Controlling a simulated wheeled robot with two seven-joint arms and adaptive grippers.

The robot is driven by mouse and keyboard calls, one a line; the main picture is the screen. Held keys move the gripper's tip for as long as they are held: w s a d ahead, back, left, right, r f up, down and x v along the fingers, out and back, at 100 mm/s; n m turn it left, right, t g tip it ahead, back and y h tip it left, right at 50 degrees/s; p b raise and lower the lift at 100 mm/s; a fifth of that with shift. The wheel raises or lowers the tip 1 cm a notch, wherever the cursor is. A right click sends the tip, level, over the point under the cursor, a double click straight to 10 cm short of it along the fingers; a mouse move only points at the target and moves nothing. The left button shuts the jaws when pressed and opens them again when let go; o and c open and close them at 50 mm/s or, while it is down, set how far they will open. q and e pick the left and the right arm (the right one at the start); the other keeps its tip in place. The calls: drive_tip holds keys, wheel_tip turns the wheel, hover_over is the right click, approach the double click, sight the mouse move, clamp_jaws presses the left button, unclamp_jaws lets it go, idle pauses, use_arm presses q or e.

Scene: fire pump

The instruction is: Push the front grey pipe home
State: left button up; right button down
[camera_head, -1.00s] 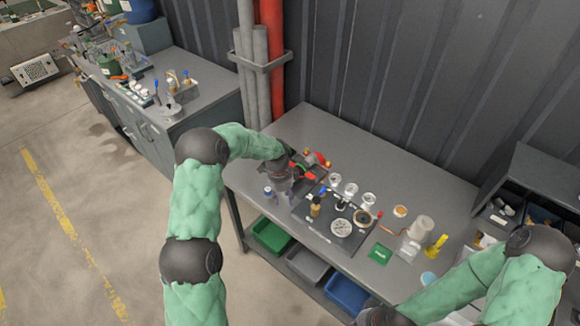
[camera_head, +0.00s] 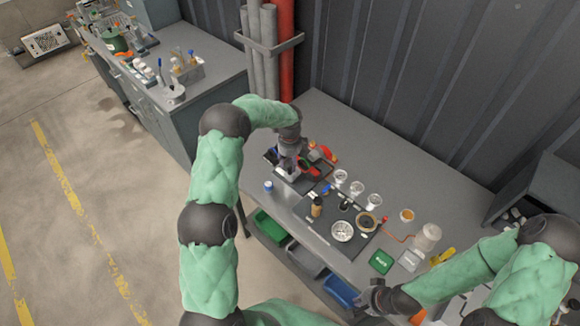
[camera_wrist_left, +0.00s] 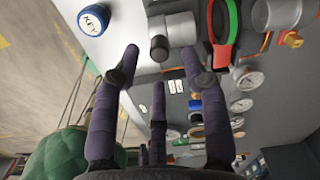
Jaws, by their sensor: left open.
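The grey pipe (camera_wrist_left: 172,35), a short cylinder with a darker collar, shows at the top of the left wrist view, beside the red and green loops of the pump (camera_wrist_left: 227,25). My left gripper (camera_wrist_left: 160,60) is open, its dark fingers spread, with the pipe just beyond and between the fingertips; I cannot tell if they touch it. In the head view my left gripper (camera_head: 290,166) points down over the pump's left part and hides most of the pipe. My right gripper (camera_head: 372,300) is low, by the bench's front edge; its jaws are unclear.
A blue-capped pot (camera_head: 268,186) stands at the left front bench edge, near my left gripper. Right of the pump are gauges (camera_head: 342,231), a green card (camera_head: 381,262) and a clear bottle (camera_head: 427,237). Green, grey and blue bins sit below. The back of the bench is clear.

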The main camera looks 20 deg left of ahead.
sight(290, 169)
use_arm(q)
drive_tip(key=shift+f, duration=1.65)
